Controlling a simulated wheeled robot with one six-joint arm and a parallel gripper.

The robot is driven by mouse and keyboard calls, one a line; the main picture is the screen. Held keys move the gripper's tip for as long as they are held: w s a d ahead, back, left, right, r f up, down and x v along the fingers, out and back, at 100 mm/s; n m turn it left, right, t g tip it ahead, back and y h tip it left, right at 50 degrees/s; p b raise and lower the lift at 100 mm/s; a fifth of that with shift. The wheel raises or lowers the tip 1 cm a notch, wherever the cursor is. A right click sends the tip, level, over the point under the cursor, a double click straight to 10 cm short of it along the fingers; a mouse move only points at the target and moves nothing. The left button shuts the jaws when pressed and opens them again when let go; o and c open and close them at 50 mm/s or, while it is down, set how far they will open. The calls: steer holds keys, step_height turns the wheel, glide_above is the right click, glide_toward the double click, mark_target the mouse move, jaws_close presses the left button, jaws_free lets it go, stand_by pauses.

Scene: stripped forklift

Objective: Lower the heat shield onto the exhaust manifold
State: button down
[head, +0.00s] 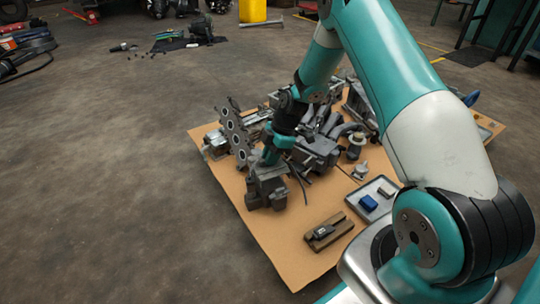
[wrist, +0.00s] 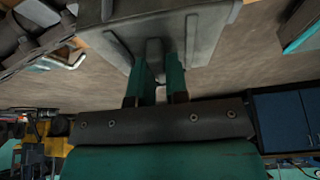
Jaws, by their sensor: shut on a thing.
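My gripper (head: 269,160) points down over the front left of the tan mat. In the wrist view its two teal fingers (wrist: 160,68) are closed on a small tab of a broad grey ribbed piece, which I take to be the heat shield (wrist: 206,30). In the head view the boxy dark grey shield (head: 266,188) sits just below the fingers; I cannot tell whether it touches the mat. A row of curved grey pipes (head: 328,124), possibly the exhaust manifold, lies behind and to the right. A plate with round ports (head: 233,126) stands tilted at the left.
The tan mat (head: 285,258) is crowded with grey engine parts (head: 316,152) at the back. A tray (head: 384,188) with a blue block (head: 368,203) and a wooden block with a dark tool (head: 328,230) are at the right.

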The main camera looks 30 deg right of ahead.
mark_target(271, 169)
steer(key=shift+f+b, duration=0.4)
steer(key=shift+f, duration=0.35)
steer(key=shift+d+p, duration=0.1)
steer(key=shift+p, duration=0.55)
stand_by(0.4)
steer(key=shift+f, duration=0.2)
steer(key=shift+f+b, duration=1.05)
steer(key=shift+f, duration=0.8)
stand_by(0.4)
steer(key=c, duration=1.1)
jaws_free()
steer(key=shift+o, duration=0.2)
steer(key=p+v, duration=0.9)
steer(key=v, duration=0.8)
steer(key=shift+d, duration=0.2)
